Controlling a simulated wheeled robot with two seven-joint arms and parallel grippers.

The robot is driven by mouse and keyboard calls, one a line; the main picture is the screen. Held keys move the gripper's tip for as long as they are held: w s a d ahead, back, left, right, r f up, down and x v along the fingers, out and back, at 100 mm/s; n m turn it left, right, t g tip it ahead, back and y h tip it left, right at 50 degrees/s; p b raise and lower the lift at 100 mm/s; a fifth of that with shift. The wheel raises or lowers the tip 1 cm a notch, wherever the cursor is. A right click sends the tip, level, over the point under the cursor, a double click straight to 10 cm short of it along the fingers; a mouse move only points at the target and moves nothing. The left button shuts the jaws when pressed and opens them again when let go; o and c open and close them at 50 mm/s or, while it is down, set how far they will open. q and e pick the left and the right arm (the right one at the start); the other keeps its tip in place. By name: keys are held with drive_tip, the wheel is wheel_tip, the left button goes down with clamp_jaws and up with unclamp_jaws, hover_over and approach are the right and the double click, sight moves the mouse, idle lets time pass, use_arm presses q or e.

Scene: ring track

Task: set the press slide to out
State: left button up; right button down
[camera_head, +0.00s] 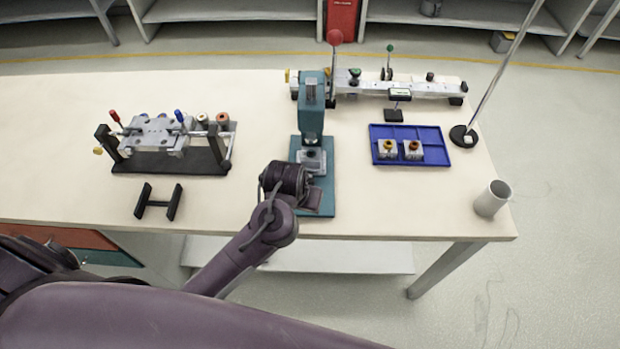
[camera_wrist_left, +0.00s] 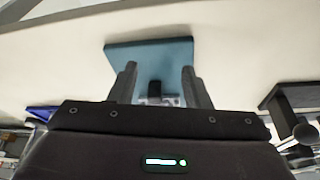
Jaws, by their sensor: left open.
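The teal press (camera_head: 313,120) stands near the middle of the table, with a teal base plate that also shows in the left wrist view (camera_wrist_left: 150,52). Its silver slide (camera_head: 312,160) sits on the base under the press head. My left gripper (camera_head: 314,196) is low over the front part of the base, in front of the slide. In the left wrist view my left gripper (camera_wrist_left: 159,84) is open, with a small dark knob (camera_wrist_left: 155,89) between its fingers, apparently not gripped. My wrist hides the knob in the head view. My right gripper is not in view.
A clamp fixture (camera_head: 165,140) and a black bracket (camera_head: 158,202) stand to the left. A blue tray (camera_head: 434,158) with two blocks lies to the right, near a grey cup (camera_head: 491,199). A metal rail (camera_head: 400,88) lies behind. Table between press and tray is clear.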

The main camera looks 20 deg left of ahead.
sight(310, 180)
use_arm(q)
drive_tip(key=w+r+n+y, duration=0.1)
drive_tip(key=w+r+n, duration=0.2)
drive_tip(key=w, duration=0.4)
drive_tip(key=shift+t, duration=0.3)
drive_tip(key=b+x, duration=0.2)
drive_tip(key=x, duration=0.1)
drive_tip(key=b+x, duration=0.1)
drive_tip(key=x, duration=0.3)
drive_tip(key=shift+s+d+f+b, duration=0.1)
drive_tip(key=shift+d+f+b, duration=0.1)
drive_tip(key=shift+b, duration=0.2)
drive_tip(key=shift+c, duration=0.2)
clamp_jaws()
